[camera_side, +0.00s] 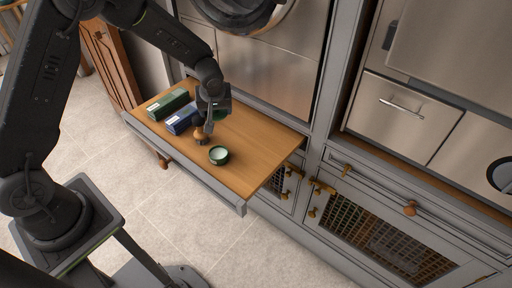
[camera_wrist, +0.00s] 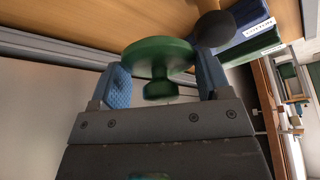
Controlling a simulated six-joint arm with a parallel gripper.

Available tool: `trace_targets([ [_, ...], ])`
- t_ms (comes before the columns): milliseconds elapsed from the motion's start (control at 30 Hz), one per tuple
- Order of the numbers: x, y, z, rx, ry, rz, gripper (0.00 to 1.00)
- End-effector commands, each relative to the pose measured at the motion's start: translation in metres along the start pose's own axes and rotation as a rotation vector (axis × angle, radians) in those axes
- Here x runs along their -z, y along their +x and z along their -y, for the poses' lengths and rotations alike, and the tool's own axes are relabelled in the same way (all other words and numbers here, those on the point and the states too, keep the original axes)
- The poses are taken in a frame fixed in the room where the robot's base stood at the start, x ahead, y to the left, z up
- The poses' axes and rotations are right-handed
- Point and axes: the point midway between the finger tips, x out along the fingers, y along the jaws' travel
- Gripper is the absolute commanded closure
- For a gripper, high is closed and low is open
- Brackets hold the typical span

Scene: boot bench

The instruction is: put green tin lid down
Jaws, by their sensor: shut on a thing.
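The green tin lid (camera_wrist: 158,58) is a round disc with a knob, between the two blue finger pads of my gripper (camera_wrist: 163,82) in the wrist view. My gripper is shut on it. In the side view the lid (camera_side: 220,115) shows partly behind my gripper (camera_side: 209,122), over the wooden bench top (camera_side: 255,140). I cannot tell whether it touches the wood. An open green tin (camera_side: 219,155) with a pale inside stands upright on the bench, nearer the front edge and apart from my gripper.
A wooden-handled brush (camera_side: 201,136) stands close to the left of my gripper. A blue box (camera_side: 182,119) and a green box (camera_side: 168,104) lie further left. The right part of the bench top is clear. A grey rail (camera_side: 190,168) edges the front.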

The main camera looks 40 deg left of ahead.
Motion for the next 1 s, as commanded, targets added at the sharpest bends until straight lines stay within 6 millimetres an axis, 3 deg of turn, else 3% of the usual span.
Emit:
trace_targets([
  [167, -0.007, 0.008, -0.028, -0.021, 0.053, -0.001, 0.52],
  [600, -0.065, 0.042, -0.106, -0.021, 0.05, -0.001, 0.52],
  [867, -0.077, 0.051, -0.121, -0.018, 0.046, -0.001, 0.52],
  [1000, -0.083, 0.066, -0.121, -0.018, 0.048, -0.001, 0.52],
])
